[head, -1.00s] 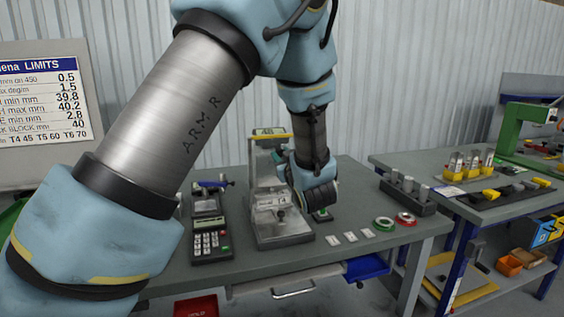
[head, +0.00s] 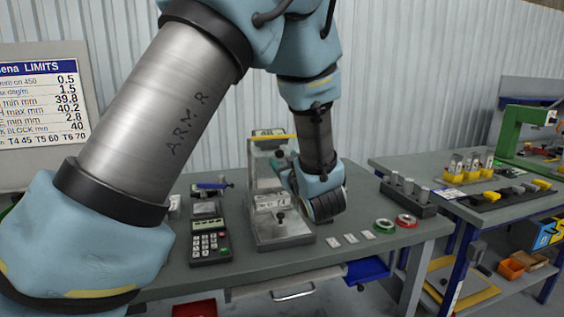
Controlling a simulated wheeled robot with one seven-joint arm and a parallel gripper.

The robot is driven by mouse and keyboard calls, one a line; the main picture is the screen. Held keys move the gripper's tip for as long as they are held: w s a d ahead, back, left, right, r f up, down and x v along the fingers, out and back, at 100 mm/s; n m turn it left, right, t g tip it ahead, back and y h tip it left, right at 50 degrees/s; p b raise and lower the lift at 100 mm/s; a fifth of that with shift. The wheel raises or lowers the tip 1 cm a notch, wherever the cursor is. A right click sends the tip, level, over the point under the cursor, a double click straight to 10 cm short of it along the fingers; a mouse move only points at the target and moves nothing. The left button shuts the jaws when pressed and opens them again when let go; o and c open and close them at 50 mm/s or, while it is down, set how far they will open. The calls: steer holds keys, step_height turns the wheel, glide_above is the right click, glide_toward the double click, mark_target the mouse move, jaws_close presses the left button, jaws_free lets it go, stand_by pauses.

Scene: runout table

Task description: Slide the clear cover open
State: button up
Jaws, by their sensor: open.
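A grey metal test fixture (head: 283,230) stands upright on the bench in the middle of the head view, with a tall back column and a small dark knob on its front. I cannot clearly make out the clear cover on it; its see-through panel does not stand out from the metal. My gripper (head: 324,204) is at the right side of the fixture, at about the height of its middle part. It is open, and no object shows in it. Its fingertips are mostly hidden by my wrist, so I cannot tell whether they touch the fixture.
A keypad unit (head: 209,240) stands left of the fixture. White tags (head: 351,239), a green ring (head: 384,225) and a red ring (head: 406,220) lie to the right. A dark block with metal cylinders (head: 408,197) is farther right. A second bench (head: 420,163) adjoins.

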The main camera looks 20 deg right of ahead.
steer(key=s+b, duration=0.2)
steer(key=s, duration=0.5)
steer(key=shift+s+a, duration=0.2)
steer(key=shift+a, duration=0.25)
steer(key=w+a+f+m+g+h, duration=0.1)
steer(key=w+a+f+g, duration=0.3)
steer(key=a, duration=0.2)
steer(key=w+a+f+m+g, duration=0.1)
steer(key=w+a+f+g, duration=0.3)
steer(key=a, duration=0.2)
steer(key=s+a+f+g+y, duration=0.1)
steer(key=s+a+f+g, duration=0.1)
steer(key=s+a, duration=0.2)
steer(key=s+a+f+g+y, duration=0.1)
steer(key=s+a+f+g, duration=0.1)
steer(key=a, duration=0.9)
steer(key=s+a+f+g+y, duration=0.1)
steer(key=s+a+f+g, duration=0.1)
steer(key=s+a+g, duration=0.2)
steer(key=s+a, duration=0.2)
steer(key=a, duration=0.2)
steer(key=shift+s+a, duration=0.15)
steer(key=shift+s, duration=0.1)
